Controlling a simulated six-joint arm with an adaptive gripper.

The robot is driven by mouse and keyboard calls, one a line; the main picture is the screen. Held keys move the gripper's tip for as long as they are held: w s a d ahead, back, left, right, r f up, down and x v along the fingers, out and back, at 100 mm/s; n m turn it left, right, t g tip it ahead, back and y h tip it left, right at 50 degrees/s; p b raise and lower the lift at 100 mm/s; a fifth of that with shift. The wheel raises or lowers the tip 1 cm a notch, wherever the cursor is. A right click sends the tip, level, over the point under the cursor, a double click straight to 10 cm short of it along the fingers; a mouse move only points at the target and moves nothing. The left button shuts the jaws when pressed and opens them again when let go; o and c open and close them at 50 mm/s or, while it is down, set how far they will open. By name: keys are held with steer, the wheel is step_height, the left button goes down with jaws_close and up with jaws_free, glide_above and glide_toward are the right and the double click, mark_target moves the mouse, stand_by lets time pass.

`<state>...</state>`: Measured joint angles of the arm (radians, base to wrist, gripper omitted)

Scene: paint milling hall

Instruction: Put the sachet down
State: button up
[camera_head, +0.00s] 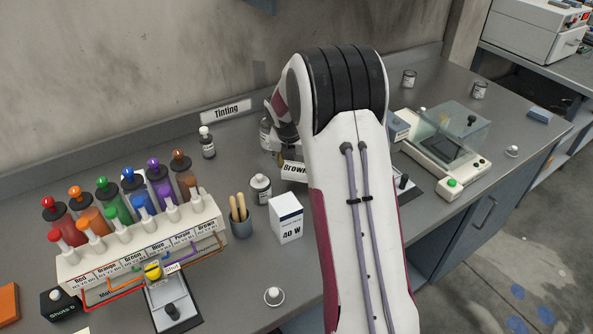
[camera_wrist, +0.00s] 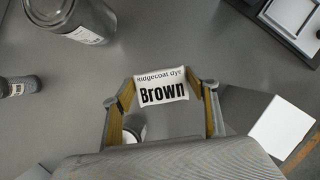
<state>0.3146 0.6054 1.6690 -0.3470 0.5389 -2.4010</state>
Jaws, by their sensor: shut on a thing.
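The sachet is a small white packet reading "Ridgecoat dye Brown" (camera_wrist: 162,88). It is held between the two yellow-padded fingers of my gripper (camera_wrist: 167,98), which is shut on it. In the head view the sachet (camera_head: 294,171) shows just left of my arm, over the grey bench, with its "Brown" label partly hidden. My gripper is mostly hidden behind the arm there. In the wrist view bench surface shows around the sachet; I cannot tell its height above the bench.
A dispenser rack (camera_head: 140,245) with coloured bottles stands at left. A white "40 W" box (camera_head: 286,217), a small jar (camera_head: 261,189) and a cup of sticks (camera_head: 241,222) stand near the sachet. A clear-lidded balance (camera_head: 445,145) is at right. Bare bench (camera_head: 235,165) lies left of the sachet.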

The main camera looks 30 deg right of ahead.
mark_target(296, 168)
steer(key=shift+f, duration=1.45)
steer(key=shift+f, duration=0.1)
steer(key=o, duration=1.3)
steer(key=shift+c, duration=0.2)
steer(key=v, duration=1.2)
